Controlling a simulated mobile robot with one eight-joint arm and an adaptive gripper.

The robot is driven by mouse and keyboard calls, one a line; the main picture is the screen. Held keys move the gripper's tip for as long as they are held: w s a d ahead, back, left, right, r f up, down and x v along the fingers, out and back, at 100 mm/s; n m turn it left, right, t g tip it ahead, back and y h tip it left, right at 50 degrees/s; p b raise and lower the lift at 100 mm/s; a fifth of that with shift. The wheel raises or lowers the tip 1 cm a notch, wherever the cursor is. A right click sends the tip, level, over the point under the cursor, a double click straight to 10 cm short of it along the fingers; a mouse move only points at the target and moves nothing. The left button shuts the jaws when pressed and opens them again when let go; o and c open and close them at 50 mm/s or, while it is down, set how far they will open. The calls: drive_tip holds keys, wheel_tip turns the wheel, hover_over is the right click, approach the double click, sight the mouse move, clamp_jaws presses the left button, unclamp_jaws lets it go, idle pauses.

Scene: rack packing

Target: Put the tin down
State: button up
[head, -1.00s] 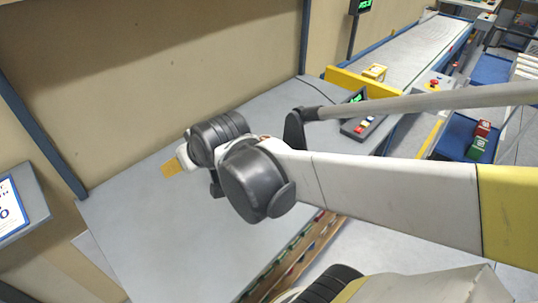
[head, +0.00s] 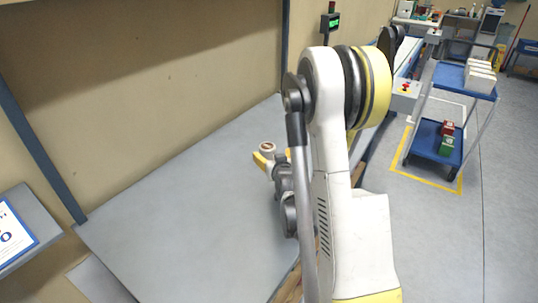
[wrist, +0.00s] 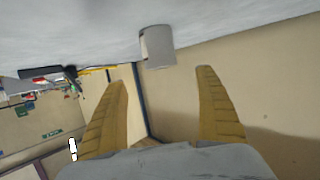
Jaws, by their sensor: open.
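The tin (head: 267,147) is a small pale cylinder with a brownish top. It stands upright on the grey table (head: 175,225), near the arm. In the wrist view, which is upside down, the tin (wrist: 157,46) rests against the grey surface at the top. My gripper (wrist: 160,78) is open, its two yellow fingers wide apart. The tin shows beyond the fingertips, between them, and clear of both. In the head view my gripper (head: 262,160) is beside the tin, partly hidden by my arm.
The beige wall (head: 150,80) stands behind the table. The left and middle of the tabletop are bare. A blue cart (head: 437,145) with white boxes above and red and green boxes below stands on the floor at right.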

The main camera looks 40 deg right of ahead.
sight(267, 146)
drive_tip(key=p+x, duration=0.1)
drive_tip(key=x, duration=0.3)
drive_tip(key=b+x, duration=0.2)
drive_tip(key=x, duration=0.3)
drive_tip(key=shift+a, duration=0.1)
drive_tip(key=shift+r, duration=0.1)
drive_tip(key=c, duration=1.5)
drive_tip(key=shift+o, duration=0.2)
drive_tip(key=shift+r, duration=0.5)
drive_tip(key=r+p, duration=0.3)
drive_tip(key=r, duration=0.1)
drive_tip(key=shift+s+d, duration=0.2)
drive_tip(key=shift+d, duration=0.05)
drive_tip(key=s+d+r+p, duration=0.4)
drive_tip(key=s+d+r, duration=0.2)
drive_tip(key=s+d, duration=0.2)
drive_tip(key=s+a+r+n+y, duration=0.1)
drive_tip(key=a+r+n+y, duration=0.1)
drive_tip(key=a, duration=1.2)
drive_tip(key=s+a+r+n+y, duration=0.1)
drive_tip(key=a+y, duration=0.4)
drive_tip(key=a, duration=0.8)
drive_tip(key=s+a+r+n+y, duration=0.1)
drive_tip(key=a+r+n+y, duration=0.2)
drive_tip(key=a, duration=1.1)
drive_tip(key=r+n, duration=0.1)
drive_tip(key=n, duration=0.1)
drive_tip(key=shift+s+a+n+t+y, duration=0.25)
drive_tip(key=shift+a+n+t+y, duration=0.05)
drive_tip(key=shift+a+t, duration=0.1)
